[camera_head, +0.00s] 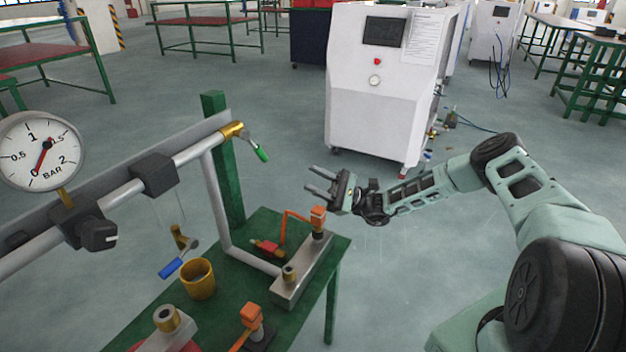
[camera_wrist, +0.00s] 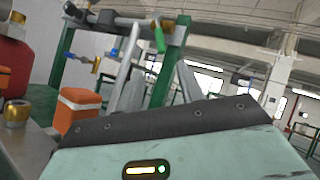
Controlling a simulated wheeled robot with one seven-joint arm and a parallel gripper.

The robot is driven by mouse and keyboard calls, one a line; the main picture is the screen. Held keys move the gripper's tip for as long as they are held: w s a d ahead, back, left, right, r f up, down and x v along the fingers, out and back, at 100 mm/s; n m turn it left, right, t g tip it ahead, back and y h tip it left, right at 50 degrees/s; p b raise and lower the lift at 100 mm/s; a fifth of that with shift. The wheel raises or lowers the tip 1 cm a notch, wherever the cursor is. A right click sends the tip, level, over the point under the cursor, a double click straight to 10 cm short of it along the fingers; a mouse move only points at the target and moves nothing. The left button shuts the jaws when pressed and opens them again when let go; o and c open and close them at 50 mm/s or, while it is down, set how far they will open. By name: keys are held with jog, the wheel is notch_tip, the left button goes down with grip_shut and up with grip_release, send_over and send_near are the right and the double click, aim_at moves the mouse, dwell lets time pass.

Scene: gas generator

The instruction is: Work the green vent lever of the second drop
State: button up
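The green vent lever (camera_head: 262,154) hangs slanting down to the right from a brass valve (camera_head: 233,130) at the right end of the grey pipe. It also shows in the wrist view (camera_wrist: 160,38), beyond my fingers. My gripper (camera_head: 312,180) is to the right of the lever and lower in the picture, apart from it. Its two fingers point left with a gap between them and nothing in it. In the wrist view the fingers (camera_wrist: 158,88) stand apart, below the lever.
A green table (camera_head: 215,318) below the pipe bears a yellow cup (camera_head: 198,279), orange-capped fittings (camera_head: 318,216) and a metal block (camera_head: 303,273). A blue lever (camera_head: 171,268) hangs at the left. A white cabinet (camera_head: 380,110) stands behind.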

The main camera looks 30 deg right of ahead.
aim_at(257, 149)
jog(key=shift+r, duration=0.15)
jog(key=c, duration=0.7)
jog(key=r+n+g+h, duration=0.1)
jog(key=r+n, duration=0.1)
jog(key=w+r+n+g+h, duration=0.1)
jog(key=r+n, duration=0.1)
jog(key=d+r+n+h, duration=0.1)
jog(key=r+n, duration=0.1)
jog(key=n, duration=0.1)
jog(key=shift+w+d+r+g, duration=0.1)
jog(key=shift+w+r+g, duration=0.15)
jog(key=shift+g, duration=0.15)
grip_shut()
notch_tip(257, 149, up, 7)
jog(key=d+n+h, duration=0.2)
jog(key=n+h, duration=0.4)
jog(key=n, duration=0.1)
jog(key=w+a+f+n+p, duration=0.1)
jog(key=w+a+f, duration=0.1)
jog(key=a, duration=0.9)
jog(key=shift+w+a+f+h, duration=0.3)
jog(key=shift+w+a+f, duration=0.05)
jog(key=shift+f, duration=0.4)
